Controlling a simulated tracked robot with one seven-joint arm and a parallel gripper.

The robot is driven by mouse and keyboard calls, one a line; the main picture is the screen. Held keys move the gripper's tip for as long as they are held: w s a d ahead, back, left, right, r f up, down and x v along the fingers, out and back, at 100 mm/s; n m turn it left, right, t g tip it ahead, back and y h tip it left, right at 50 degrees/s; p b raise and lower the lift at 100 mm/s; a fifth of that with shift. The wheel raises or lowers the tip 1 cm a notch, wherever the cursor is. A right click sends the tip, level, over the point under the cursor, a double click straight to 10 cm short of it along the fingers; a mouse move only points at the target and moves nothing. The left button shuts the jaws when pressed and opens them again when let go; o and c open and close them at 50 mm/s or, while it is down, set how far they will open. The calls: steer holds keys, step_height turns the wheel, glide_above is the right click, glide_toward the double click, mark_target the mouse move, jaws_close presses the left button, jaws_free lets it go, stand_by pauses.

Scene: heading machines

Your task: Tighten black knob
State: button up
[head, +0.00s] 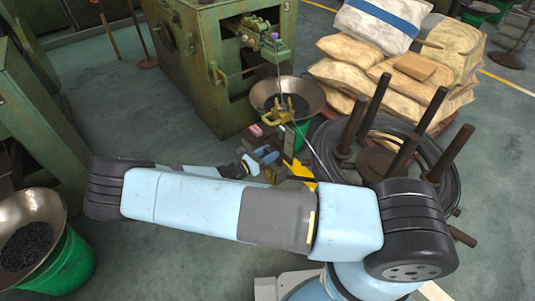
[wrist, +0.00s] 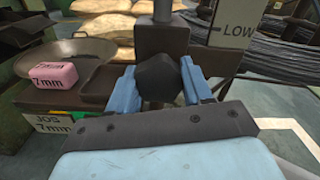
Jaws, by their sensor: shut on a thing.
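The black knob (wrist: 158,78) is a dark faceted piece in the middle of the wrist view, in front of a grey post (wrist: 163,35). My gripper (wrist: 160,88) has one blue finger on each side of the knob and is shut on it. In the head view my gripper (head: 267,155) is small, beyond my arm, near the pan and the machine. The knob cannot be made out there. The underside of the knob is hidden in the wrist view.
A pink block marked 7mm (wrist: 55,76) lies left of the knob, above a JOB 7mm label (wrist: 55,124). A LOW sign (wrist: 235,30) stands close on the right. A green machine (head: 205,60), a wire coil with upright posts (head: 440,200) and stacked sacks (head: 355,55) surround the spot.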

steer(key=c, duration=0.4)
steer(key=shift+o, duration=0.2)
steer(key=shift+m, duration=0.4)
steer(key=m, duration=0.3)
steer(key=shift+a+f+m, duration=0.1)
steer(key=shift+a+m, duration=0.05)
steer(key=shift+m, duration=0.25)
steer(key=m, duration=1.5)
steer(key=shift+s+f+m, duration=0.1)
steer(key=shift+m, duration=0.6)
